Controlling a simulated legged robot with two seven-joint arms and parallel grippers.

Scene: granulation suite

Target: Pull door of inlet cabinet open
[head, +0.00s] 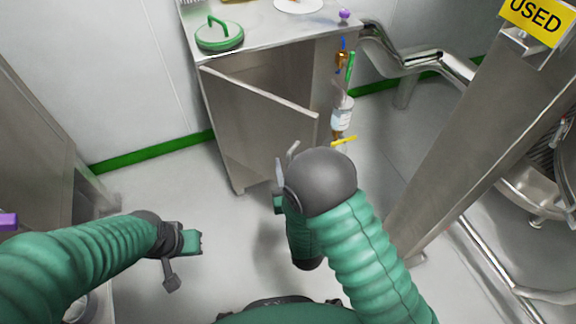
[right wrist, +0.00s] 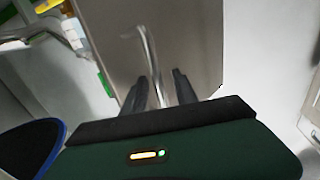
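The inlet cabinet (head: 285,50) is a steel box standing against the back wall. Its door (head: 250,112) is partly open, swung out from its left side, and a dark gap shows above it. A curved metal handle (head: 293,151) sits near the door's free right edge; it also shows in the right wrist view (right wrist: 150,55). My right gripper (right wrist: 158,88) is at the handle, its two dark fingers apart on either side of the bar, with gaps visible. In the head view my right wrist hides most of it. My left gripper (head: 188,245) hangs over the floor at left, away from the cabinet.
A green round lid (head: 219,34) lies on the cabinet top. A bottle (head: 342,113) and a yellow-handled valve (head: 344,141) hang at its right side. A steel column (head: 470,120) stands at right. The floor left of the door is clear.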

